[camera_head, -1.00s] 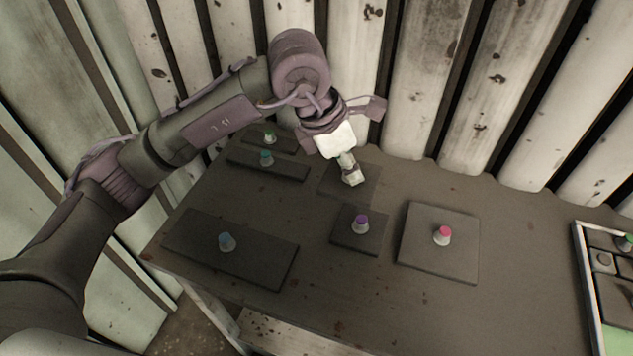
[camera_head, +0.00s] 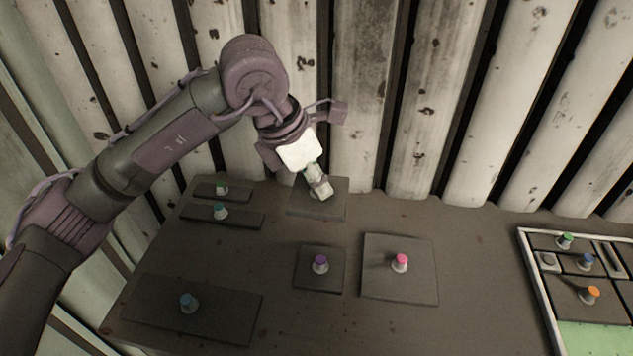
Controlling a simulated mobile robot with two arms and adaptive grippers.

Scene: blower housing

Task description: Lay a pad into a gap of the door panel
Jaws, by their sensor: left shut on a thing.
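My left gripper (camera_head: 318,188) is shut on a square grey pad (camera_head: 333,207) near the back of the table; its fingers hide the pad's knob. I cannot tell whether this pad touches the table. Other dark pads lie on the table: one with a purple knob (camera_head: 320,265), a larger one with a pink knob (camera_head: 400,262), a long one with a blue knob (camera_head: 188,303), and narrow ones with teal (camera_head: 220,211) and green (camera_head: 221,190) knobs. The door panel (camera_head: 541,297), pale-rimmed, is at the right, cut off by the picture edge. My right gripper is out of view.
The door panel holds pads with green, blue and orange (camera_head: 590,294) knobs; a bare green area (camera_head: 597,338) shows at its front. The table (camera_head: 475,270) is clear between the pink-knobbed pad and the panel. A corrugated wall (camera_head: 360,100) stands behind the table.

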